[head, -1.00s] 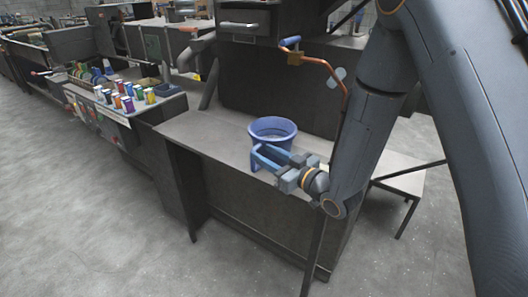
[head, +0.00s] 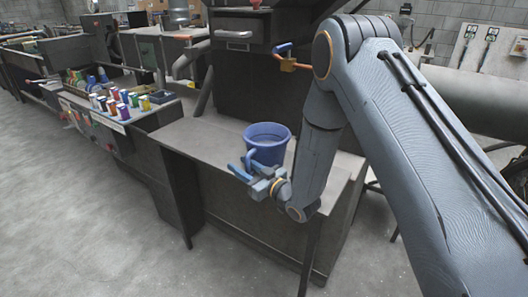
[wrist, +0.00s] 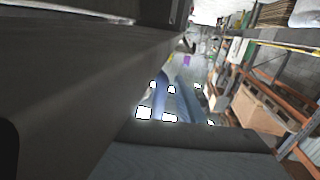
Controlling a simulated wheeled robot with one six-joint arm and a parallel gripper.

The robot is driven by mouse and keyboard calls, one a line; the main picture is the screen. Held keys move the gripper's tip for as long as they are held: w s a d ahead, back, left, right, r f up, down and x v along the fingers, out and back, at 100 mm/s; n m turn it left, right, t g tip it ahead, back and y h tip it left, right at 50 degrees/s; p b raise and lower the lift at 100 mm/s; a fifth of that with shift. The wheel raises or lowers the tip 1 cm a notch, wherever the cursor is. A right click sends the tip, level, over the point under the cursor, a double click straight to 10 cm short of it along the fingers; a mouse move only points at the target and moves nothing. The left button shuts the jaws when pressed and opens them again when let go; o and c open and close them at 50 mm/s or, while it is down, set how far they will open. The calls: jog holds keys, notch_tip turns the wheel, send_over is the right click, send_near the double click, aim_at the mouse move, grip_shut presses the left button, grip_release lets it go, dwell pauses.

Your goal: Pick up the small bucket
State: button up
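The small bucket (head: 272,152) is blue and stands upright on the grey workbench, near its front edge. My gripper (head: 241,165) is at the bucket's front left side in the head view, with its two blue fingers spread apart. The finger nearer the bucket overlaps its lower left wall; I cannot tell whether it touches. The other finger points left over the bench edge. Nothing shows between the fingers. I cannot make out the bucket in the wrist view.
The workbench top (head: 205,140) is clear to the left of the bucket. Several coloured cans (head: 124,97) stand on a bench at left. Open floor (head: 80,220) lies in front.

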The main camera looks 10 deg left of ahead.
jog(key=shift+w+a, duration=0.3)
jog(key=shift+a, duration=0.15)
grip_shut()
jog(key=shift+r, duration=0.1)
